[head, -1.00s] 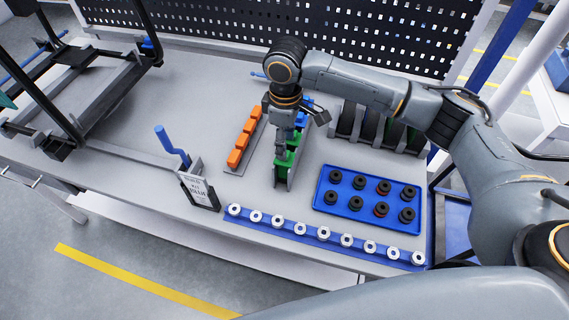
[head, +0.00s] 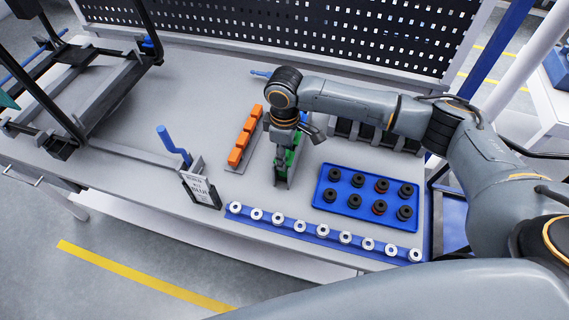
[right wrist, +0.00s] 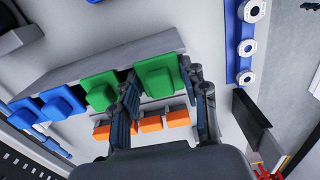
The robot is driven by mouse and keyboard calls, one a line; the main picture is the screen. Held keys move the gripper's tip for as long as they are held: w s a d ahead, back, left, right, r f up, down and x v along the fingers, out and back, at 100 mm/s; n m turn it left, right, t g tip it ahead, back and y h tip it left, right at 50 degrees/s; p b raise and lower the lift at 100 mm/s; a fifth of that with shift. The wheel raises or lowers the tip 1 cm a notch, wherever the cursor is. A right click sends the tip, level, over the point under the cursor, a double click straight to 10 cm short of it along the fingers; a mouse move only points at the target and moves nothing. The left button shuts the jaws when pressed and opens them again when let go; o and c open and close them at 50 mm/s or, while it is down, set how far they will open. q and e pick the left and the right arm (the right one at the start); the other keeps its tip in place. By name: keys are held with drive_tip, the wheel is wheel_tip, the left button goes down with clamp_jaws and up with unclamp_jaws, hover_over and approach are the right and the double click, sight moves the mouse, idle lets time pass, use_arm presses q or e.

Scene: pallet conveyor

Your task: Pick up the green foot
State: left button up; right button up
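My right gripper (head: 285,150) is over the row of green feet on the table. In the right wrist view its two fingers (right wrist: 165,95) are spread apart, one on each side of the end green foot (right wrist: 158,76). I cannot tell whether they touch it. A second green foot (right wrist: 100,90) sits beside it in the same grey rack (right wrist: 120,58), just outside the finger. In the head view the green foot (head: 281,173) shows below the gripper, partly hidden by it. My left gripper is not in view.
Blue feet (right wrist: 62,104) continue the rack. A row of orange feet (head: 240,150) stands to its left. A blue tray (head: 345,206) of black round parts lies to the right, and a blue rail (head: 300,234) with white rings runs along the front. A sign holder (head: 201,190) stands front left.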

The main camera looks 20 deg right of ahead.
clamp_jaws()
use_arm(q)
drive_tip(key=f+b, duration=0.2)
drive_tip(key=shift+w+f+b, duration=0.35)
use_arm(e)
wheel_tip(320, 180, up, 18)
idle(0.6)
